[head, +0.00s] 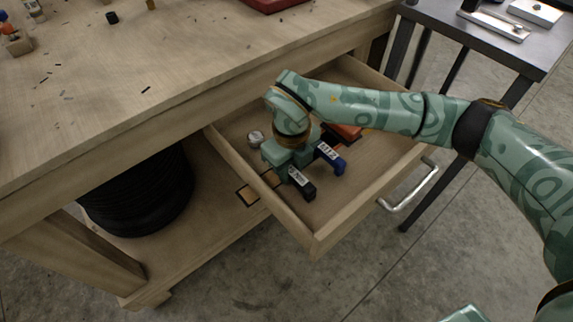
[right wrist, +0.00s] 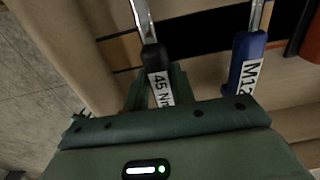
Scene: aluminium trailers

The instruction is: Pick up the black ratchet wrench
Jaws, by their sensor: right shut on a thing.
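The black ratchet wrench has a black handle (head: 301,184) with a white label, seen in the open drawer in the head view. My right gripper (head: 287,171) points down into the drawer. Its green fingers (right wrist: 157,90) are shut on the black handle, one on each side. I cannot tell whether the wrench is clear of the drawer floor. My left gripper is not in view.
A blue-handled tool (head: 330,158) labelled "M12" lies close beside the black wrench. The wooden drawer (head: 318,236) has raised walls around the gripper. A round metal piece (head: 255,138) and an orange-red item (head: 346,131) are also inside. The workbench top (head: 180,60) overhangs the drawer's back.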

